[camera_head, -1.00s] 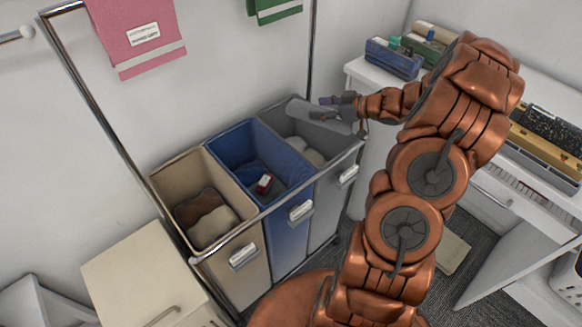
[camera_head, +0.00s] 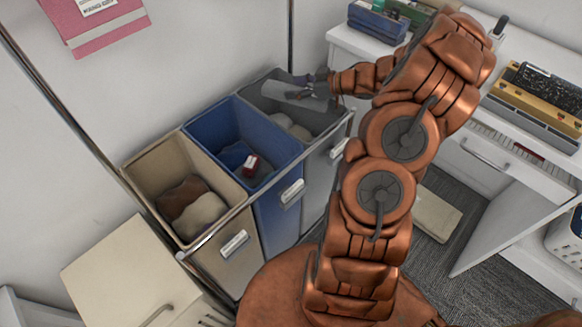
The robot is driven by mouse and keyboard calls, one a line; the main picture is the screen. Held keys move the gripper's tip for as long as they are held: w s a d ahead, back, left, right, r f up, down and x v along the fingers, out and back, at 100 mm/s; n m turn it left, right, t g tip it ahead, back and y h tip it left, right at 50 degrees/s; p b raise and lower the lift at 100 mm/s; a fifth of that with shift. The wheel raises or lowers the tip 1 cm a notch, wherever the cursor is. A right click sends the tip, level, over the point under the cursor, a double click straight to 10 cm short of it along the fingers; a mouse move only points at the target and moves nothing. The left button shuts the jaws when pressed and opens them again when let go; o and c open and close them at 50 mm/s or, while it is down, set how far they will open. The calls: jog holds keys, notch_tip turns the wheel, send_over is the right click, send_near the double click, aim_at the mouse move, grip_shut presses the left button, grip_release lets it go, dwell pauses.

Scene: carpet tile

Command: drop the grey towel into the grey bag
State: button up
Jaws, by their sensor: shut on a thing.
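The grey bag (camera_head: 318,190) is the right-hand one of three bags in a metal-framed sorter. Some pale cloth (camera_head: 290,126) lies inside it. My gripper (camera_head: 308,86) is over the back part of the grey bag's opening. It is shut on the grey towel (camera_head: 292,94), a long grey roll that extends left from the fingers across the opening. The towel's exact height above the rim is hard to tell. The fingertips are small and partly merge with the towel.
The blue bag (camera_head: 273,205) in the middle holds a red and white item (camera_head: 251,165). The beige bag (camera_head: 150,172) at left holds brown and cream cloths. A metal rail (camera_head: 235,215) runs along the front. A white desk (camera_head: 350,45) stands at right, and a beige cabinet (camera_head: 120,265) at lower left.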

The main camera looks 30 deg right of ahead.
jog(key=shift+f, duration=0.1)
jog(key=o, duration=1.3)
jog(key=shift+r, duration=5)
